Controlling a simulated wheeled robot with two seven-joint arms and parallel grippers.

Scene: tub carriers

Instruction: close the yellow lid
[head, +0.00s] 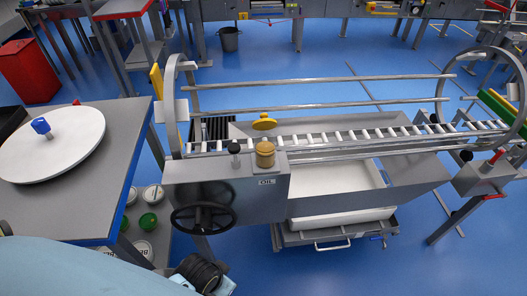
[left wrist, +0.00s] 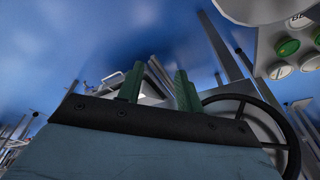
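The yellow lid (head: 264,122) stands raised just behind a brass-coloured filler neck (head: 265,155) on top of the grey machine housing. A small plate marked OIL (head: 266,182) is on the housing below the neck. In the left wrist view, the two green fingers of my left gripper (left wrist: 158,88) are apart with nothing between them. The lid cannot be made out in that view. In the head view, only part of my left arm shows at the bottom, low and in front of the housing; its fingers are not visible. My right gripper is in neither view.
A black handwheel (head: 203,217) projects from the housing front and shows close to my left gripper. A black-knobbed lever (head: 235,150) stands left of the neck. Rails (head: 330,106) run behind the lid. A grey table (head: 95,190) with a white disc (head: 52,143) is at left.

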